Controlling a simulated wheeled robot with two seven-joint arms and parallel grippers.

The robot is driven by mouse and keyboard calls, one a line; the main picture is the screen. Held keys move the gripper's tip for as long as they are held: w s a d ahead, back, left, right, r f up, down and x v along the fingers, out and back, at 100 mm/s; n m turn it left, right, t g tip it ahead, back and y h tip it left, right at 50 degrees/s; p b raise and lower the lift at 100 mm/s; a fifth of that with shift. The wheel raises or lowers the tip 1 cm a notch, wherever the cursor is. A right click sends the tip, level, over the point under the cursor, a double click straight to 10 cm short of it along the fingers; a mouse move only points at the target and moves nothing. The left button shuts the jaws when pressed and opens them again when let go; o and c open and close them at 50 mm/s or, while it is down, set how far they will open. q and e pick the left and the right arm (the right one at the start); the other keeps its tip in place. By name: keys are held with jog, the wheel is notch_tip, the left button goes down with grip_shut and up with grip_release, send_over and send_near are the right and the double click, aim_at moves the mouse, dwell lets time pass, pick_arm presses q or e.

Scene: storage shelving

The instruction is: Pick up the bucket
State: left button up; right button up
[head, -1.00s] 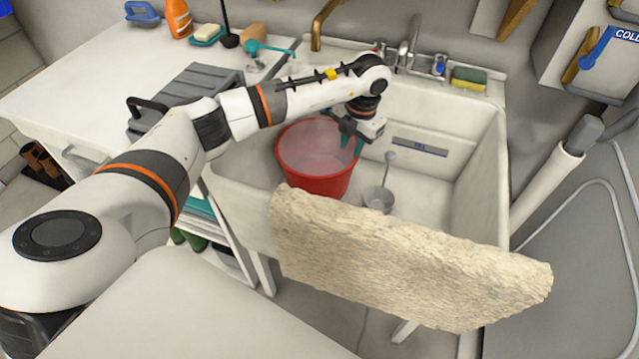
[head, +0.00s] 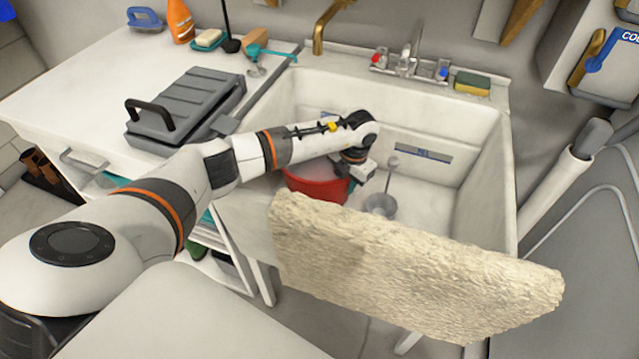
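The red bucket (head: 316,188) stands in the left front part of the white sink (head: 455,190). My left forearm covers much of its top, and the beige sheet in front covers some of its lower part. My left gripper (head: 360,181) is at the bucket's right side, low, near its rim. Its fingertips are mostly hidden, so I cannot tell whether they are closed on the rim. My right gripper is not in view.
A grey metal ladle-like dipper (head: 381,205) stands in the sink, just right of the bucket. A rough beige sheet (head: 410,265) hangs at the sink's front. Taps (head: 412,62) and a sponge (head: 472,82) are at the back.

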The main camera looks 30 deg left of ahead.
pick_arm(q)
jog(key=shift+c, duration=0.6)
grip_shut()
dwell(0.8)
